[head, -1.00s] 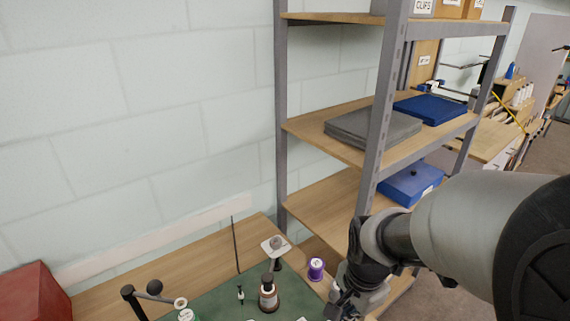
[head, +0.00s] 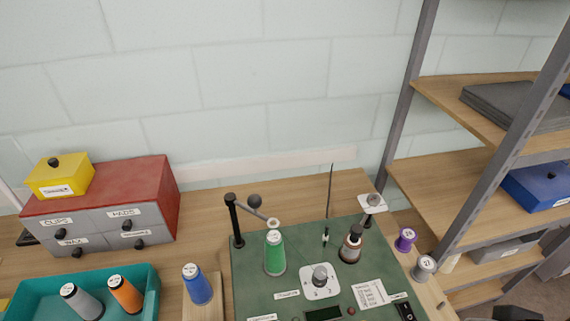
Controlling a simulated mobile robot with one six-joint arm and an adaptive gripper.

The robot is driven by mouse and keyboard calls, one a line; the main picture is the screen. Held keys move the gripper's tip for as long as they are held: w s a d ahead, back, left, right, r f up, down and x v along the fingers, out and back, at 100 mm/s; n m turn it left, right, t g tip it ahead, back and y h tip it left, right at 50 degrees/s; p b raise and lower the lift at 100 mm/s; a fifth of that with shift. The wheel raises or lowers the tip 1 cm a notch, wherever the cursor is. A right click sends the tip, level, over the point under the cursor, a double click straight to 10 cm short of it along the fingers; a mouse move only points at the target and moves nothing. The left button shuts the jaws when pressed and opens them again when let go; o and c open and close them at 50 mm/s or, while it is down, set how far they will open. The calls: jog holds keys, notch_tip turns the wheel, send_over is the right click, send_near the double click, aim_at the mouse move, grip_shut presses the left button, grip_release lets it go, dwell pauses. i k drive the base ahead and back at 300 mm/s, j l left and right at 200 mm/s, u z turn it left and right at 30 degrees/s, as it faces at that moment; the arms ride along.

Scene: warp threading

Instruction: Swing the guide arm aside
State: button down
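The guide arm (head: 250,210) is a dark post with a short arm at the back left of the green panel. It has a round dark knob (head: 254,201) and a pale ring (head: 273,222) at its end. The ring sits just above the top of a green thread cone (head: 275,252). A dark part of my own body shows at the bottom right edge of the head view. My gripper is not in view.
The green panel (head: 245,290) also bears a dial (head: 320,280), a brown bottle-like spool (head: 351,244) and a thin upright rod (head: 329,205). A red drawer box (head: 160,190) and teal tray (head: 150,285) with cones stand left. A metal-framed shelf (head: 400,110) stands right.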

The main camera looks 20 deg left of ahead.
aim_at(254, 201)
jog(key=u, duration=1.55)
